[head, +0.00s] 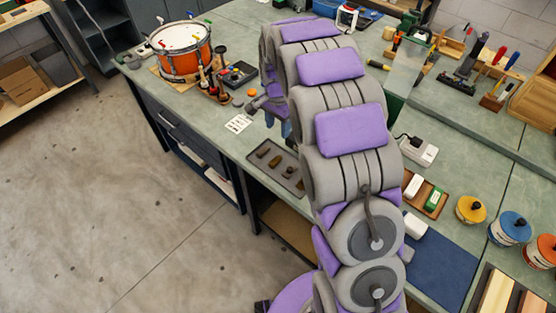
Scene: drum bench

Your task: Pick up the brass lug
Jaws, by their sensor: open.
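A dark grey tray (253,160) lies near the bench's front edge and holds several small brown and brass-coloured pieces. One rounded brass-coloured piece (288,171) may be the brass lug, but it is too small to be sure. My gripper (254,106) is partly hidden behind my arm. It is open above the bench, beyond the tray, and seems empty. It is apart from the pieces in the tray. My arm covers the bench just right of the tray.
An orange drum (180,50) stands at the bench's far left, near a black box (240,74). A white card (238,124) lies left of my gripper. Paint tins (509,228), a wooden tray (436,208) and a blue mat (440,265) are at right.

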